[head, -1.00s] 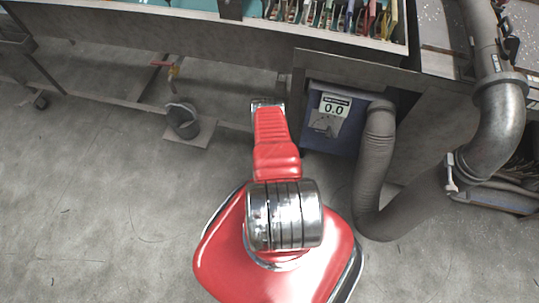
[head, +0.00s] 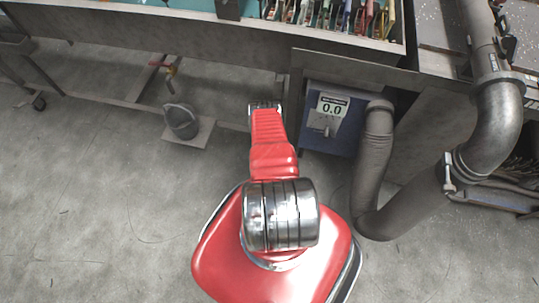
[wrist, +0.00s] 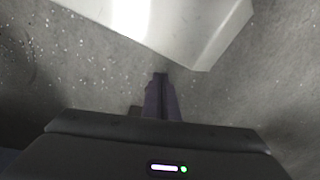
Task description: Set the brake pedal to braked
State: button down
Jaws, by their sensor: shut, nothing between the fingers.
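A small red and yellow lever (head: 169,72) sits on a low strut of the bench frame, left of my arm in the head view. It looks like the brake pedal, but it is too small to read its setting. My gripper (wrist: 160,78) shows in the wrist view with its dark fingers shut and empty. A pale metal piece (wrist: 165,25) with a bright stripe lies beyond the fingertips, apart from them. In the head view, my red arm hides the gripper.
A dark grey rounded object (head: 181,121) stands on a small floor plate. A blue box (head: 331,117) reading 0.0 and a thick grey hose (head: 372,170) stand right of my arm. The bench (head: 150,35) spans the back. The floor (head: 90,210) at left is clear.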

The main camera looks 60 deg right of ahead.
jog(key=shift+r, duration=0.6)
jog(key=shift+r, duration=0.1)
notch_tip(320, 180, up, 13)
jog(key=a, duration=0.1)
jog(key=shift+s+a+r, duration=0.2)
jog(key=shift+s+a, duration=0.1)
dwell(0.6)
dwell(0.3)
jog(key=shift+a, duration=0.1)
